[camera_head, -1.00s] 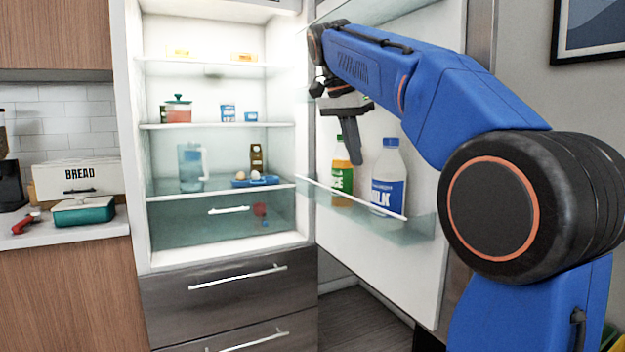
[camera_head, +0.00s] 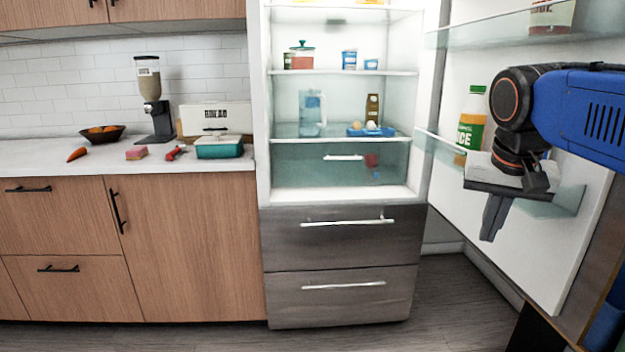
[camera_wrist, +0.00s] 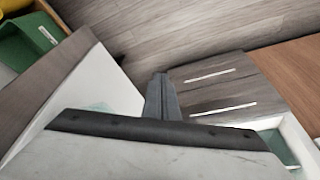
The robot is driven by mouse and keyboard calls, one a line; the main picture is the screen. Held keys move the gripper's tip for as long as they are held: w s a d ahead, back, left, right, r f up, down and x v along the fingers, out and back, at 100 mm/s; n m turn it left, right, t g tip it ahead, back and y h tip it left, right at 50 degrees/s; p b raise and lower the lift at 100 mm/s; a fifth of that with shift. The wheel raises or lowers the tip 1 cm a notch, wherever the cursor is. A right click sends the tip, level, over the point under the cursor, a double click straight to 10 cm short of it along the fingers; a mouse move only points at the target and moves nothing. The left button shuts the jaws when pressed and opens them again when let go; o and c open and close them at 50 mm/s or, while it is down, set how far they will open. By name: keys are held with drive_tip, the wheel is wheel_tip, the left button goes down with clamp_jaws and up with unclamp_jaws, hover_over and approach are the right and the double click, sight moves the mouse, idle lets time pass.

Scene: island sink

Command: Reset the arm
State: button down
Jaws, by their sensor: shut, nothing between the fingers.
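My gripper (camera_head: 494,218) hangs at the end of my blue arm on the right of the head view, fingers pointing down. It is shut and empty. It is in front of the open fridge door (camera_head: 560,262), by the door's lower shelf. In the wrist view my gripper's dark fingers (camera_wrist: 161,95) are together, with the wood floor beyond them.
The open fridge (camera_head: 340,185) holds a pitcher (camera_head: 311,112), a blue egg tray (camera_head: 371,131) and containers. A juice bottle (camera_head: 471,118) stands in the door. The counter (camera_head: 60,158) at left holds a bowl, a dispenser and a bread box. Floor (camera_head: 455,305) before the fridge is clear.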

drive_tip(key=s+a+f+n, duration=0.1)
drive_tip(key=s+f+n, duration=0.1)
drive_tip(key=s+f, duration=0.4)
drive_tip(key=s+a+f+n+t+y, duration=0.1)
drive_tip(key=s+f, duration=0.5)
drive_tip(key=f, duration=0.8)
drive_tip(key=shift+a+n+y, duration=0.3)
drive_tip(key=shift+a+n, duration=0.45)
drive_tip(key=shift+n, duration=0.35)
drive_tip(key=c, duration=2.4)
unclamp_jaws()
drive_tip(key=shift+s, duration=0.1)
drive_tip(key=shift+c, duration=0.2)
